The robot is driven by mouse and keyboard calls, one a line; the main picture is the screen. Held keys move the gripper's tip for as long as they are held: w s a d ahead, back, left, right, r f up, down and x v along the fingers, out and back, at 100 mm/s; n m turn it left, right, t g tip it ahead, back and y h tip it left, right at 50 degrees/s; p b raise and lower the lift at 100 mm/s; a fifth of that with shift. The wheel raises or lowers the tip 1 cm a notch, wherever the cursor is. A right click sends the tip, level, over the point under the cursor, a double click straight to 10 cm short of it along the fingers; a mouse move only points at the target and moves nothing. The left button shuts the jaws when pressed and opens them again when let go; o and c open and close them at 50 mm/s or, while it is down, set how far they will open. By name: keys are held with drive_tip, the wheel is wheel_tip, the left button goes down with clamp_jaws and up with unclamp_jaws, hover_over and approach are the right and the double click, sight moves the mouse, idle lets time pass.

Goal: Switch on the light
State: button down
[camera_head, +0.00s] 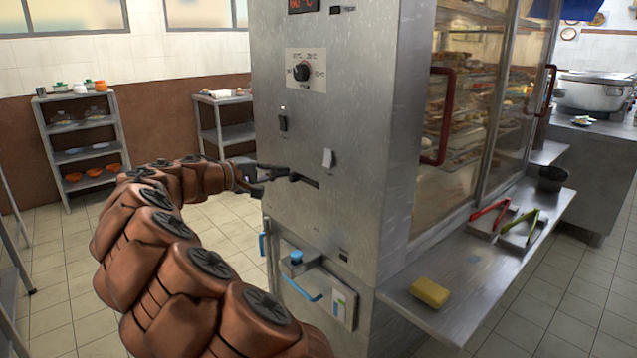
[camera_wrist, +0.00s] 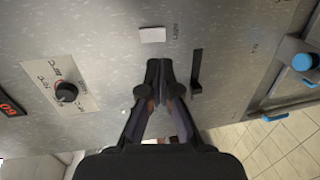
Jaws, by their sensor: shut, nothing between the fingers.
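A white light switch (camera_head: 328,158) sits on the steel front panel of the tall warming cabinet (camera_head: 350,225). In the wrist view the white switch (camera_wrist: 152,35) is near the top, beside a small printed label that seems to read LIGHT. My gripper (camera_head: 292,177) is shut and empty at the panel, left of the white switch and a little lower, by a dark slot (camera_head: 307,182). In the wrist view my gripper (camera_wrist: 165,68) points at the panel between the switch and the slot (camera_wrist: 196,70). I cannot tell whether the fingertips touch the panel.
A black rotary knob (camera_head: 302,73) and a dark switch (camera_head: 283,122) are on the same panel. Blue-handled fittings (camera_head: 297,258) are below. A red door handle (camera_head: 444,115) and a shelf with a yellow sponge (camera_head: 429,292) and tongs (camera_head: 490,217) stick out at right.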

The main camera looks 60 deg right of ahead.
sight(326, 166)
drive_tip(key=shift+w+d+f+h, duration=0.15)
drive_tip(key=shift+w+d+f, duration=0.1)
drive_tip(key=shift+w, duration=0.15)
drive_tip(key=shift+w+d+f+h, duration=0.15)
drive_tip(key=shift+w+f, duration=0.1)
drive_tip(key=shift+w, duration=0.1)
drive_tip(key=shift+d, duration=0.15)
drive_tip(key=b+x, duration=0.1)
drive_tip(key=x, duration=1.2)
drive_tip(key=shift+d+f, duration=0.15)
drive_tip(key=shift+d, duration=0.2)
drive_tip(key=shift+f+n+b, duration=0.1)
drive_tip(key=shift+n+b, duration=0.2)
drive_tip(key=shift+b, duration=0.3)
